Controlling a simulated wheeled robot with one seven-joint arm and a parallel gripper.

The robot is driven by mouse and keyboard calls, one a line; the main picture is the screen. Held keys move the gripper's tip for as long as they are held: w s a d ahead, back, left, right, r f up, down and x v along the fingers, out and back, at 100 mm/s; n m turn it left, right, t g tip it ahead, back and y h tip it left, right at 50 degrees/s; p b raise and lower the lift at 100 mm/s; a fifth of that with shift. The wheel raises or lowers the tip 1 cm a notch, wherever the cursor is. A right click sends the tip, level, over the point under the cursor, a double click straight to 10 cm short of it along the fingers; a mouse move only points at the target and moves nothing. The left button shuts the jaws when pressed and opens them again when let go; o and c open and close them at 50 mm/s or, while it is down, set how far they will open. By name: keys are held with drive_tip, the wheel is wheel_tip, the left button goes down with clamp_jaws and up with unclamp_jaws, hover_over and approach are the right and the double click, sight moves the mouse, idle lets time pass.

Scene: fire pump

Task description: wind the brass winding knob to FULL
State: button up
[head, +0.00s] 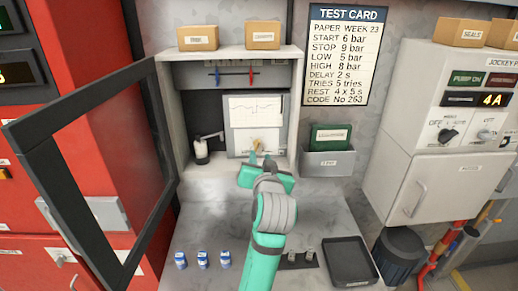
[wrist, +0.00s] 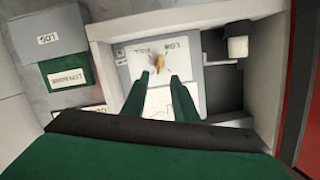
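The small brass winding knob (head: 257,145) sits low on the pale face of the chart recorder (head: 243,108), inside the open-fronted cabinet. In the wrist view the knob (wrist: 159,63) shows just beyond my fingertips, with small inverted lettering on the plate to either side of it. My gripper (head: 257,158) reaches into the cabinet from the front. In the wrist view my gripper (wrist: 160,78) has its two green fingers apart with nothing between them. The knob lies roughly in line with the gap; I cannot tell whether a finger touches it. Its exact setting is too small to read.
The cabinet's dark-framed door (head: 98,165) stands open at the left. A grey holder (head: 327,164) with a green book is at the right. Blue cans (head: 202,259) and a black tray (head: 349,262) lie on the counter.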

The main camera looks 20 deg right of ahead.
sight(258, 146)
drive_tip(key=w, duration=0.2)
drive_tip(key=w+d+f+t+h, duration=0.1)
drive_tip(key=w, duration=0.2)
drive_tip(key=w+d+m+t, duration=0.1)
drive_tip(key=w, duration=0.2)
drive_tip(key=shift+w+d+f, duration=0.15)
drive_tip(key=shift+w+f, duration=0.05)
drive_tip(key=shift+f, duration=0.05)
drive_tip(key=shift+w, duration=0.3)
clamp_jaws()
